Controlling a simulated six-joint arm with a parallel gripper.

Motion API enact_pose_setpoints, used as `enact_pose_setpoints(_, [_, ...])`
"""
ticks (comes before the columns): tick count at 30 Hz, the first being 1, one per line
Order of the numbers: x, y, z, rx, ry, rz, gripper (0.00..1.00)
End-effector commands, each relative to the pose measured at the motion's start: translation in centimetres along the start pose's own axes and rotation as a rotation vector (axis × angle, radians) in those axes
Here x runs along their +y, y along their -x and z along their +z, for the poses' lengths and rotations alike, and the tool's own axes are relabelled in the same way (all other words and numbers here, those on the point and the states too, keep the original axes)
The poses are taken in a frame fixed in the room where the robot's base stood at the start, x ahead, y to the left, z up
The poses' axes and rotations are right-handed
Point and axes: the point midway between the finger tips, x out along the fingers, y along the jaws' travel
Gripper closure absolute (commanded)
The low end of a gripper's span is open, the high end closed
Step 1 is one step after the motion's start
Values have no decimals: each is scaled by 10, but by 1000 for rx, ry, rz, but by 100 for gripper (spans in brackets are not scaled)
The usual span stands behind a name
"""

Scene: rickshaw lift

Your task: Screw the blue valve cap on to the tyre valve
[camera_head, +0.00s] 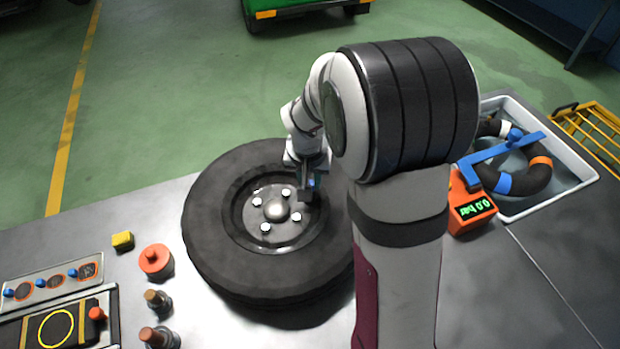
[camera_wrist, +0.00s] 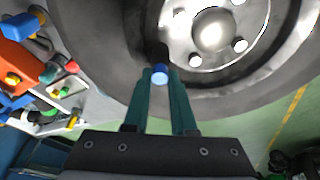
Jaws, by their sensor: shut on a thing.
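The tyre (camera_head: 213,245) lies flat on the bench around a silver wheel rim, and it fills the upper part of the wrist view (camera_wrist: 110,50). My gripper (camera_head: 308,192) is over the right side of the rim. In the wrist view my gripper (camera_wrist: 159,78) has its green fingers closed on the blue valve cap (camera_wrist: 159,73). The dark tyre valve (camera_wrist: 156,52) is right beyond the cap, roughly in line with it. I cannot tell whether the cap is on the valve's thread or only at its end.
At the left are a panel (camera_head: 88,270) with several blue-topped pieces, a yellow block (camera_head: 122,241), an orange round knob (camera_head: 155,260) and two brass-coloured fittings. An orange gauge (camera_head: 472,212) and a white water tray (camera_head: 590,178) with a black tube are at the right.

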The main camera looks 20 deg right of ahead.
Motion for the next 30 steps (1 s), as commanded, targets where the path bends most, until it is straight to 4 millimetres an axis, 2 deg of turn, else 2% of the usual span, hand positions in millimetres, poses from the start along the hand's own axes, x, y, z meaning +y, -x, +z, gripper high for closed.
enact_pose_setpoints(2, [0, 0, 0, -1, -25, 7, 100])
enact_pose_setpoints(5, [-1, 0, 0, 1, -195, 51, 100])
enact_pose_setpoints(11, [-1, -2, 0, 6, -755, 197, 100])
enact_pose_setpoints(15, [1, -2, 0, 11, -1251, 325, 100])
enact_pose_setpoints(18, [1, -2, 1, 12, -1474, 382, 100])
enact_pose_setpoints(21, [2, -2, 2, 11, -1529, 400, 100])
enact_pose_setpoints(29, [2, -3, 4, 7, -1526, 402, 100])
enact_pose_setpoints(30, [2, -3, 4, 6, -1526, 402, 70])
